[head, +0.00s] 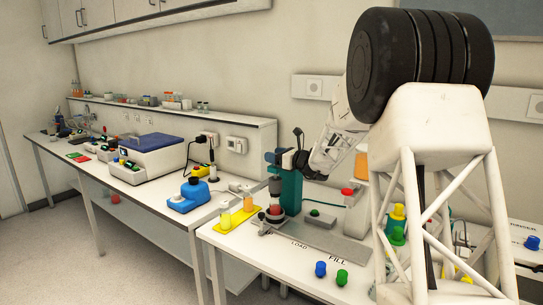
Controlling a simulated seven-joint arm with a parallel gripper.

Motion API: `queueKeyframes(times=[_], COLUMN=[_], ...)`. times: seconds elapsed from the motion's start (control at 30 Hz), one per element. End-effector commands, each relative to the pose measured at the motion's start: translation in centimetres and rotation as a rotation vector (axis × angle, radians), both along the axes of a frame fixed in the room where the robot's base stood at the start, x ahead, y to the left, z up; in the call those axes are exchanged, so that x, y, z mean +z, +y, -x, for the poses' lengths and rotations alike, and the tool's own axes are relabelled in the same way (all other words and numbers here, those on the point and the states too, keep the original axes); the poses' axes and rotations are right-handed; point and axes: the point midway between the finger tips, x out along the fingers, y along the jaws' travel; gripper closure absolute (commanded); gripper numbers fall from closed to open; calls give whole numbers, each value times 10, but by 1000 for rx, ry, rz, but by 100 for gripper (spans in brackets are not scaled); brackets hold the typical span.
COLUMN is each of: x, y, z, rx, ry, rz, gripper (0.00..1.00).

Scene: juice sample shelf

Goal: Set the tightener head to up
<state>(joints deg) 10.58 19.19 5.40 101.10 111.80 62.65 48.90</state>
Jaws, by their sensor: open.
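The tightener (292,188) is a teal upright machine on the near bench. Its dark head (274,187) hangs on the front side above a jar with red contents (274,210). Whether the head is up or down is hard to tell at this size. My gripper (298,157) is open beside the top of the tightener, at the end of my white arm. The dark fingers overlap the machine's dark upper parts, so I cannot tell whether they touch it.
A yellow tray (232,222) with juice samples stands left of the tightener. A blue cap (320,269) and a green cap (341,277) lie near the front edge by the LOAD and FILL labels. A blue device (188,198) and a blue-lidded box (150,160) stand farther left.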

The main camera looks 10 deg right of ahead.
Motion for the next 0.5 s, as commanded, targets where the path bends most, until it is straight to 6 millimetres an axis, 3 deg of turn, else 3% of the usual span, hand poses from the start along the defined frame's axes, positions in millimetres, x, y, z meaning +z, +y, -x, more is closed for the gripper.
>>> queueKeyframes(times=[0.5], x=[0], y=[12], z=[-12], rx=[0], ry=[1], rz=[-1], gripper=[39])
